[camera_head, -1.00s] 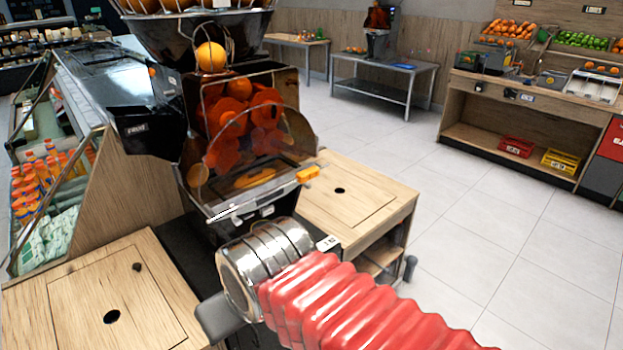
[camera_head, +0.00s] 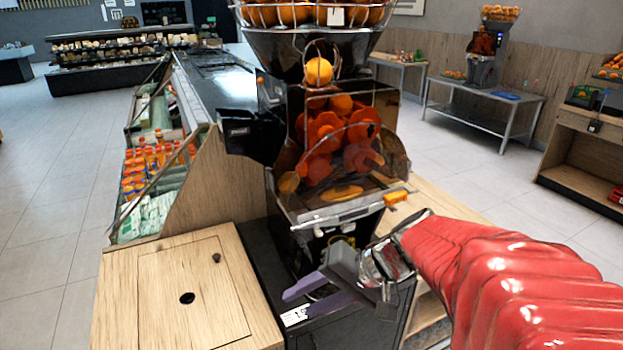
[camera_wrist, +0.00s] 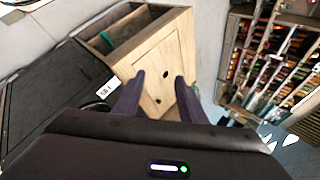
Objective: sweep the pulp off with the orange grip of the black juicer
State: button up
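The black juicer (camera_head: 262,133) stands in the middle of the head view, with orange halves behind its clear front cover. Its orange grip (camera_head: 396,197) sits at the right end of the tray edge below the cover. My gripper (camera_head: 297,302) is in front of and below the juicer, lower than the grip and to its left, touching nothing that I can make out. Its two purple fingers are apart and empty; they also show in the wrist view (camera_wrist: 154,95). Pulp cannot be told apart clearly behind the cover.
A wooden cabinet top (camera_head: 215,262) with a dark hole is at the lower left. A chiller with juice bottles (camera_head: 145,165) stands left of the juicer. Another wooden top (camera_head: 452,208) lies right, partly behind my red arm. Tiled floor is free beyond.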

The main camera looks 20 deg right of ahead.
jog(key=w+d+r+m+t+y, duration=0.1)
jog(key=w+d+m+t, duration=0.25)
jog(key=d, duration=0.35)
jog(key=m+t+h, duration=0.8)
jog(key=t, duration=0.1)
send_near(398, 201)
jog(key=s, duration=0.5)
jog(key=shift+d, duration=0.2)
jog(key=shift+w, duration=0.15)
jog(key=w, duration=1.3)
jog(key=shift+w+a, duration=0.25)
jog(key=shift+w, duration=0.05)
jog(key=shift+c, duration=0.7)
jog(key=shift+f, duration=0.1)
grip_shut()
